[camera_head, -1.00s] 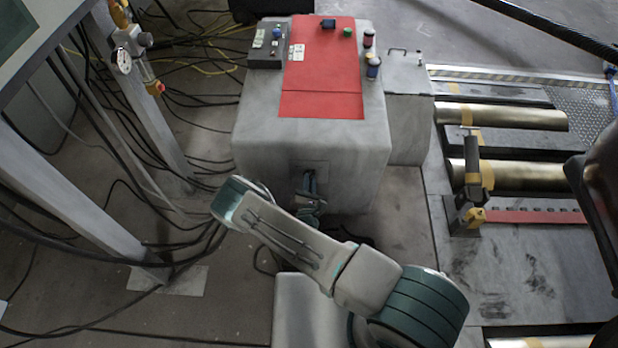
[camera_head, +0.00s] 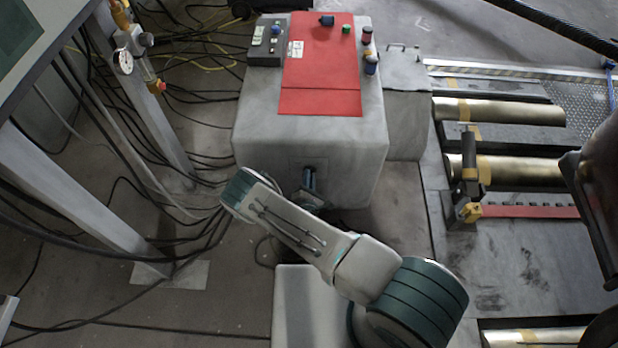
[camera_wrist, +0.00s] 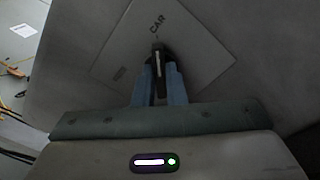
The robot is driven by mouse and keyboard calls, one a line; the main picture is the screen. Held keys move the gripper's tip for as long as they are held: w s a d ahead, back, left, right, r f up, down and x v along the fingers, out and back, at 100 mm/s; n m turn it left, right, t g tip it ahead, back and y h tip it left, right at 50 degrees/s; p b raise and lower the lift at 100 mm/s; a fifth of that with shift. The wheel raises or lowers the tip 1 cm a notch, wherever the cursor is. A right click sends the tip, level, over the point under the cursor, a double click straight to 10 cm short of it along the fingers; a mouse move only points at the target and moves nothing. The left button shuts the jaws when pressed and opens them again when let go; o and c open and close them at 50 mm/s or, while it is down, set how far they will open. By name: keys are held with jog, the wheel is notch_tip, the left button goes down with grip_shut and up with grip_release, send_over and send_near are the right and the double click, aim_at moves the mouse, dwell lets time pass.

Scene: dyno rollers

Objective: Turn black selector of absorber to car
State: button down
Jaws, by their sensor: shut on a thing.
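The black selector (camera_wrist: 158,64) with a white line stands on a pale square plate (camera_wrist: 205,55) on the grey cabinet's face. In the wrist view, its line points up, close to the word CAR. A second label on the plate, to the left, is too blurred to read. My gripper (camera_wrist: 159,75) has its two blue-grey fingers on either side of the selector and is shut on it. In the head view, my gripper (camera_head: 309,178) is at the front face of the absorber cabinet (camera_head: 265,150); the selector is hidden there.
The cabinet has a red top panel (camera_head: 320,70) with several knobs and a grey switch box (camera_head: 265,45). Metal rollers (camera_head: 515,170) lie to the right. A metal frame (camera_head: 85,190) and many loose black cables are on the left.

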jog(key=shift+w, duration=0.1)
jog(key=c, duration=1.5)
grip_release()
jog(key=s, duration=0.4)
jog(key=s+p, duration=0.1)
jog(key=s, duration=0.4)
jog(key=s+p, duration=0.1)
jog(key=s, duration=0.4)
jog(key=shift+a, duration=0.25)
jog(key=shift+w, duration=0.1)
